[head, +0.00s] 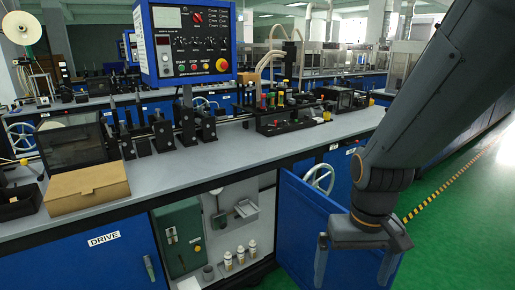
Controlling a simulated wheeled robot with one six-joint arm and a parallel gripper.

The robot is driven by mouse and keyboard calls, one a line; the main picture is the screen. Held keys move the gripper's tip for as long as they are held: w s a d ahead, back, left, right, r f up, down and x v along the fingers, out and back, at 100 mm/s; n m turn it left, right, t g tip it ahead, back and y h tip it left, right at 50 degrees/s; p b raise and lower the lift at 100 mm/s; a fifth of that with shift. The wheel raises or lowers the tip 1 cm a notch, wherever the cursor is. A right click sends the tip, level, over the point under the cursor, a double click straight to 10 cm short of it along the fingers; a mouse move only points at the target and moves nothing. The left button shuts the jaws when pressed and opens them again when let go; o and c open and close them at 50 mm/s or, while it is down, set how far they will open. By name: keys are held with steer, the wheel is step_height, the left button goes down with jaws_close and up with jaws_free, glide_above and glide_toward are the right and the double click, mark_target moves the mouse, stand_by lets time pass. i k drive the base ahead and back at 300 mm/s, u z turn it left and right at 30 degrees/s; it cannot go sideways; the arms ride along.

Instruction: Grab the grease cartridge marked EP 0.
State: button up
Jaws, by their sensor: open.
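Three small whitish cylinders with pale caps stand upright in a row in the open cabinet under the bench. They are a left one (228,262), a middle one (241,255) and a right one (252,249). Their markings are too small to read, so I cannot tell which is EP 0, or surely that they are grease cartridges. My gripper (353,272) is at the lower right, pointing down in front of the open blue cabinet door (300,222). Its two fingers are wide apart with nothing between them. It is well to the right of the cylinders.
A green box (180,237) stands in the cabinet's left part, with a grey cup (208,273) near it. A small grey tray (246,209) is on the back wall. Green floor (460,235) is clear at right.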

mark_target(240, 259)
steer(key=u, duration=3.25)
steer(key=k, duration=1.2)
steer(key=z, duration=2.1)
steer(key=i, duration=0.5)
